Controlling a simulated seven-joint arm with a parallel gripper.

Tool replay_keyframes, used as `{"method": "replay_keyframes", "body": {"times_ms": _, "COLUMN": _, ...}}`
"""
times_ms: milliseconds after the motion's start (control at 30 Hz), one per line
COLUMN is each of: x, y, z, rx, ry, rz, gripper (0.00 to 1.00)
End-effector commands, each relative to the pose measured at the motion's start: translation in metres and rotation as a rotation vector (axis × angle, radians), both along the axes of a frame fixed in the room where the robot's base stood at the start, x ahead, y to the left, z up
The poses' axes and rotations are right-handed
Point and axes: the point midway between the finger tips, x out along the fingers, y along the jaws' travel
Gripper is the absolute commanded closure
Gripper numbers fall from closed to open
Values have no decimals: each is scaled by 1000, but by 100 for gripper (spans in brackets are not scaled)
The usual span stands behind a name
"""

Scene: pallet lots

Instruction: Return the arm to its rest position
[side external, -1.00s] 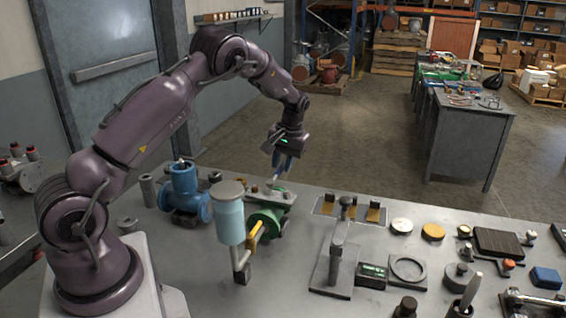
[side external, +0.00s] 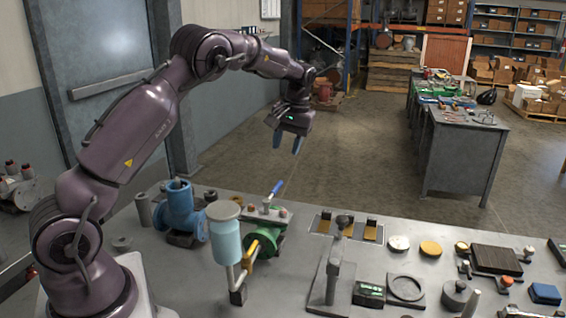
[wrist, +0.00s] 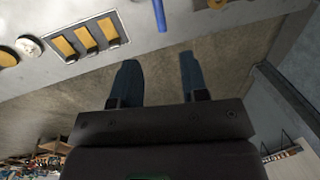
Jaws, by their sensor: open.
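My gripper (side external: 286,142) is raised beyond the far edge of the grey workbench (side external: 195,275). Its two blue fingers point down, apart, with nothing between them. In the wrist view the gripper (wrist: 158,82) is also open and empty, with bare floor behind the fingers. A green valve (side external: 268,238) with a blue lever (side external: 276,188) stands on the bench below and to the left of the fingers. The blue lever also shows at the top of the wrist view (wrist: 159,15). The gripper touches nothing.
A blue valve body (side external: 180,208) and a light-blue cylinder (side external: 226,238) stand near my arm. A tray with yellow-topped blocks (side external: 370,230), round discs (side external: 430,249) and a clamp stand (side external: 333,265) occupy the bench to the right. Air around the gripper is clear.

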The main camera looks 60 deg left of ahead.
Motion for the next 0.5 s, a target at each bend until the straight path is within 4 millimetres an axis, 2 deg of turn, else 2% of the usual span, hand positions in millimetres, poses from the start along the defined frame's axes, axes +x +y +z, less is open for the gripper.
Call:
{"method": "replay_keyframes", "body": {"times_ms": 200, "x": 3, "y": -3, "z": 18, "rx": 0, "ry": 0, "rz": 0, "gripper": 59}}
{"method": "replay_keyframes", "body": {"times_ms": 500, "x": 3, "y": -3, "z": 19, "rx": 0, "ry": 0, "rz": 0, "gripper": 59}}
